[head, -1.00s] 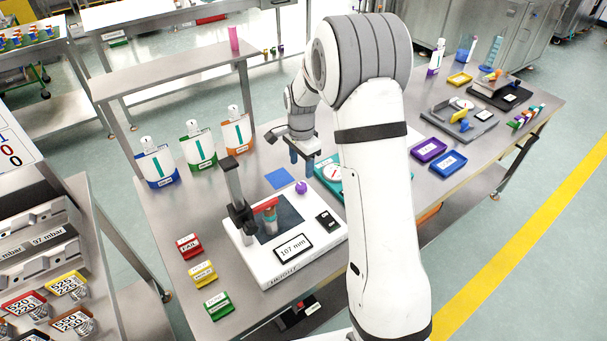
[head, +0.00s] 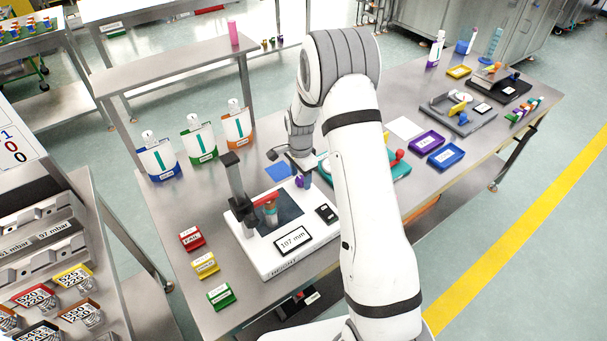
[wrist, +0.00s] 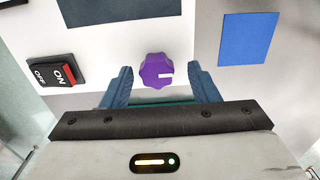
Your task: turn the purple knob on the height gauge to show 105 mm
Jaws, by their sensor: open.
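The height gauge (head: 262,258) is a white base with a dark plate, a black column and a display (head: 293,240) reading 107 mm. The purple knob (wrist: 157,71) has a lobed rim and a white mark pointing right in the wrist view. My gripper (wrist: 158,76) is open, its blue fingers on the left and right of the knob with gaps showing. In the head view my gripper (head: 306,178) is over the gauge's back right corner and partly covers the knob (head: 299,182).
An ON/OFF switch (wrist: 57,73) is left of the knob, and a blue square (wrist: 248,38) lies to its right. Red (head: 192,238), yellow (head: 205,264) and green (head: 220,296) labelled blocks stand left of the gauge. A teal device (head: 375,168) is close on the right.

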